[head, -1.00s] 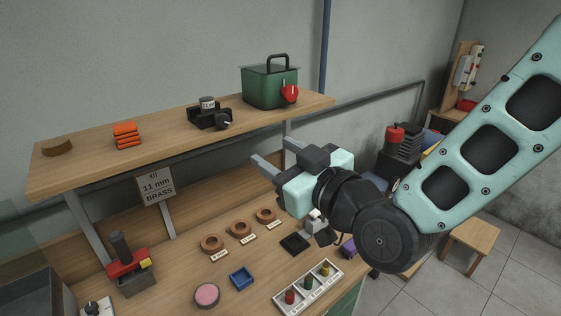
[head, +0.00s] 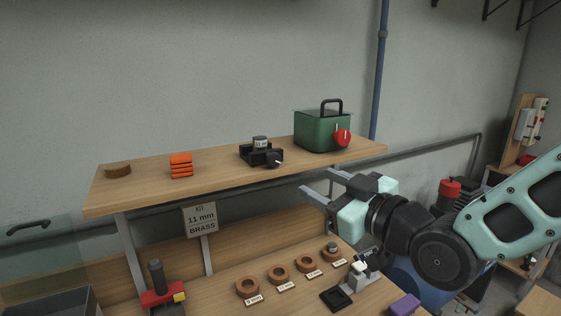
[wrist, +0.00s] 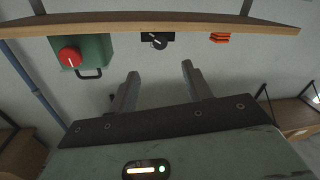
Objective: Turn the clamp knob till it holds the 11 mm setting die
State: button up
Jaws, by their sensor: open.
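The black clamp (head: 250,157) stands on the wooden shelf, and its dark knob (head: 274,160) with a pale pointer mark faces the front right. A grey cylindrical die (head: 260,143) with a pale label sits upright in the clamp; its label is too small to read. Whether the clamp grips it cannot be told. My gripper (head: 317,180) is open and empty, in front of the shelf and to the right of the clamp. In the wrist view, the knob (wrist: 158,41) shows beyond and between my fingers (wrist: 160,72), apart from them.
A green box (head: 316,132) with a red knob stands right of the clamp. Orange stacked pieces (head: 181,166) and a brown disc (head: 118,171) stand left. The shelf edge (head: 240,180) lies near my fingers. A sign (head: 200,219) reads "KIT 11 mm BRASS". Rings (head: 247,288) lie below.

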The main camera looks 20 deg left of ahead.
aim_at(276, 161)
jog(key=p+x, duration=0.5)
jog(key=x, duration=0.7)
jog(key=shift+w+a+r, duration=0.1)
jog(key=shift+w+a, duration=0.1)
jog(key=shift+a, duration=0.05)
jog(key=shift+w+a, duration=0.25)
jog(key=shift+a, duration=0.15)
jog(key=c, duration=1)
